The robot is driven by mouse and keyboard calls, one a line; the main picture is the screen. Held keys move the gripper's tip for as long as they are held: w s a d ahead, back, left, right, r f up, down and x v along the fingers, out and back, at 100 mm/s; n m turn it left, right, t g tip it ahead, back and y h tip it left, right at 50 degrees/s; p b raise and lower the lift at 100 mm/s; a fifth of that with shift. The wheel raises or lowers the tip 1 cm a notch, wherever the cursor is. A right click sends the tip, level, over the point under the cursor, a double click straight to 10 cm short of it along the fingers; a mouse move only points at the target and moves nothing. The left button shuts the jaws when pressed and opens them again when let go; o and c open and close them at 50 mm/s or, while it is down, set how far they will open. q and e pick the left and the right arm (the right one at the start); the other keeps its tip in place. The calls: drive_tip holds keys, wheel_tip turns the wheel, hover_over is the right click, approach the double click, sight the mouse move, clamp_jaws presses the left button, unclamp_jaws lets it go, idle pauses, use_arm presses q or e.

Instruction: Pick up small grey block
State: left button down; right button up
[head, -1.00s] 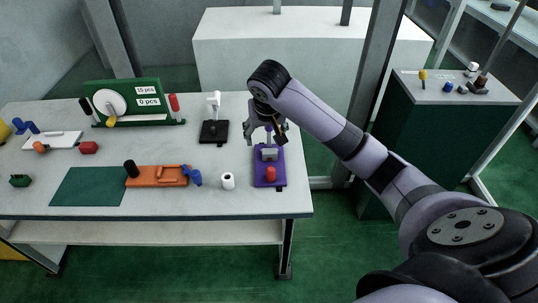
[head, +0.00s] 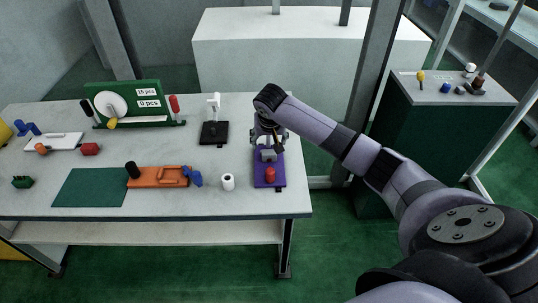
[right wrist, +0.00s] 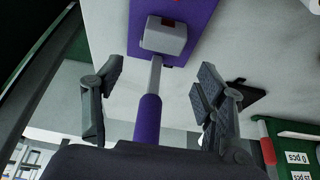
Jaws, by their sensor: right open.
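A small grey block (head: 268,155) sits on a purple board (head: 261,176) at the right end of the white table. In the right wrist view the grey block (right wrist: 165,37) has a metal rod ending in a purple grip (right wrist: 148,118) that reaches towards my palm. My right gripper (head: 269,139) is directly above the block, pointing down. In the right wrist view its open fingers (right wrist: 158,80) stand on either side of the rod, apart from it. The gripper partly hides the rod in the head view. My left gripper is not in view.
A red knob (head: 270,174) stands on the board's near part. A white cylinder (head: 228,182), an orange fixture (head: 150,178) and a black-based fixture (head: 214,133) are to the left. A green counter panel (head: 125,98) stands at the back. A side cabinet (head: 410,145) is at right.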

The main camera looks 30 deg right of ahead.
sight(269, 150)
drive_tip(key=x, duration=0.2)
drive_tip(key=s+p+x, duration=0.1)
drive_tip(key=x, duration=0.1)
drive_tip(key=shift+w+a+f, duration=0.1)
drive_tip(key=shift+a+f, duration=0.05)
drive_tip(key=shift+f, duration=0.25)
drive_tip(key=shift+w+f, duration=0.15)
drive_tip(key=shift+f, duration=0.15)
drive_tip(key=c, duration=1.2)
drive_tip(key=shift+c, duration=0.2)
drive_tip(key=shift+r, duration=0.2)
wheel_tip(269, 150, up, 20)
drive_tip(key=b, duration=0.2)
